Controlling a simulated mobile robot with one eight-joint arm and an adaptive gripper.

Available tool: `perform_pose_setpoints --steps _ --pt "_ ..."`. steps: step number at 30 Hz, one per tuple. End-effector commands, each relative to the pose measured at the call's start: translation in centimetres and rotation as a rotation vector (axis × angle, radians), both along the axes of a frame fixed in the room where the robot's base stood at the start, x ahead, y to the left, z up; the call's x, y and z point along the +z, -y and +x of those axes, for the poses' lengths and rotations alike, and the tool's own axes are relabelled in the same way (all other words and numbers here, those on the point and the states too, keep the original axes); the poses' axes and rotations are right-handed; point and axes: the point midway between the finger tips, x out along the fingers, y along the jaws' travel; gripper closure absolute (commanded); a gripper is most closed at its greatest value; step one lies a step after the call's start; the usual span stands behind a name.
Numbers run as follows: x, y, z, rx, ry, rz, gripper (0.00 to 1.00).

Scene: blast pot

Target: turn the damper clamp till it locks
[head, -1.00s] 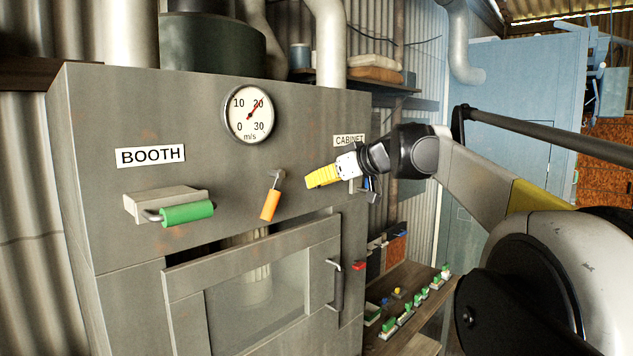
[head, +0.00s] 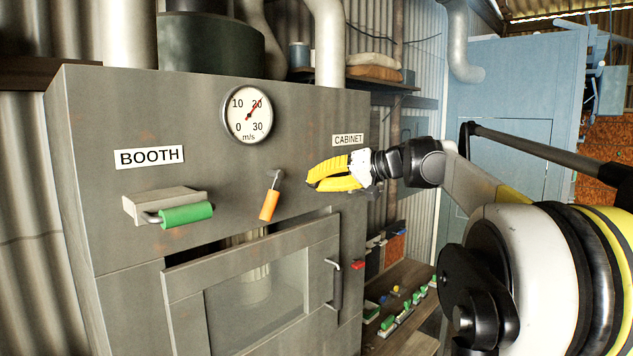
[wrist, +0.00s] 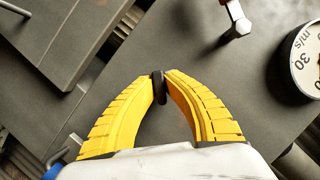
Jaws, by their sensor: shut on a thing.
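My gripper (head: 312,180) is at the grey cabinet front, just below the CABINET sign. In the wrist view its yellow fingers (wrist: 160,84) bow apart in the middle and their tips meet on a small black piece (wrist: 159,93), seemingly the damper clamp. The fingers hide this piece in the head view. Whether it is locked cannot be told. A lever with an orange handle (head: 269,205) hangs a little left of my gripper, apart from it; its metal pivot (wrist: 236,22) shows in the wrist view.
A round m/s gauge (head: 247,113) reads a little above 20. A green handle (head: 187,215) sits under the BOOTH sign (head: 150,157). A glazed door (head: 255,285) with a vertical handle (head: 337,284) lies below. A bench (head: 400,340) with small green-handled items stands at right.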

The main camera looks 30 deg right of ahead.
Motion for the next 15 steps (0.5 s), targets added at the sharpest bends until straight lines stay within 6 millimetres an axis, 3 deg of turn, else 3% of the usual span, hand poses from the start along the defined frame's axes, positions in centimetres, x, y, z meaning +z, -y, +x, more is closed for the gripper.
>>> perform_pose_setpoints --steps 15 --pt "-0.40 0.21 0.08 -0.001 -0.124 0.469 1.00"
